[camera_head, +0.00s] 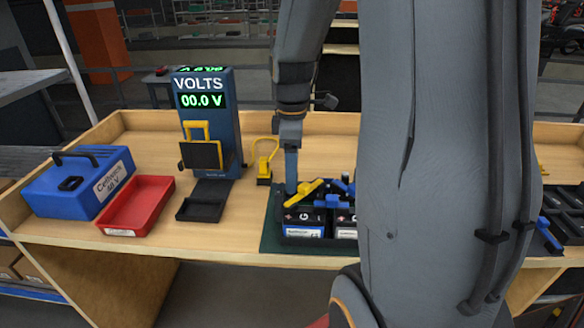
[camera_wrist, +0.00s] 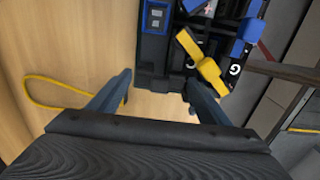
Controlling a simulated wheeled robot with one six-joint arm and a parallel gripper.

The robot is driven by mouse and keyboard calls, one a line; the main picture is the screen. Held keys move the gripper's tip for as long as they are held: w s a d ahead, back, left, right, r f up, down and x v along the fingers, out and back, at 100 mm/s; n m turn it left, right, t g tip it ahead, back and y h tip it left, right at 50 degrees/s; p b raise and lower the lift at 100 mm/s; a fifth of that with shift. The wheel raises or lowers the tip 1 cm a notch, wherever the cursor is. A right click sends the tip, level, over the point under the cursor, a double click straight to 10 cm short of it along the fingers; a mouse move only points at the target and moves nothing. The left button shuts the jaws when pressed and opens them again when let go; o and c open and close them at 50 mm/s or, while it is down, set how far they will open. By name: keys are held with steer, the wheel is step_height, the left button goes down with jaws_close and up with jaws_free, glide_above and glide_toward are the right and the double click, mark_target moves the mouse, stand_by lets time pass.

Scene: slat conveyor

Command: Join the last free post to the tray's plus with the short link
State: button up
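My gripper (camera_head: 291,175) points down at the left end of a black battery tray. In the wrist view my gripper (camera_wrist: 158,78) has its fingers spread, with nothing held between the tips. The tray (camera_wrist: 152,72) lies just beyond them. Batteries (camera_head: 303,224) with black tops and white-and-blue labels stand in it. A yellow link (camera_head: 305,190) lies slanted on top, right beside the fingers; it also shows in the wrist view (camera_wrist: 205,62). Blue links (camera_head: 335,200) sit farther right. My arm hides the tray's right part. I cannot tell which posts are joined.
A blue meter (camera_head: 232,130) reads 00.0 V, with a black holder in front. A red bin (camera_head: 138,205) and a blue case (camera_head: 80,180) stand left. Bare wood (camera_head: 240,215) lies left of the green mat (camera_head: 270,235).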

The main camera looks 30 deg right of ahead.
steer(key=shift+o, duration=0.9)
steer(key=shift+w+r, duration=0.1)
steer(key=shift+r, duration=0.15)
step_height(320, 180, up, 7)
steer(key=shift+f+b, duration=0.1)
steer(key=shift+b, duration=0.8)
steer(key=shift+r, duration=0.3)
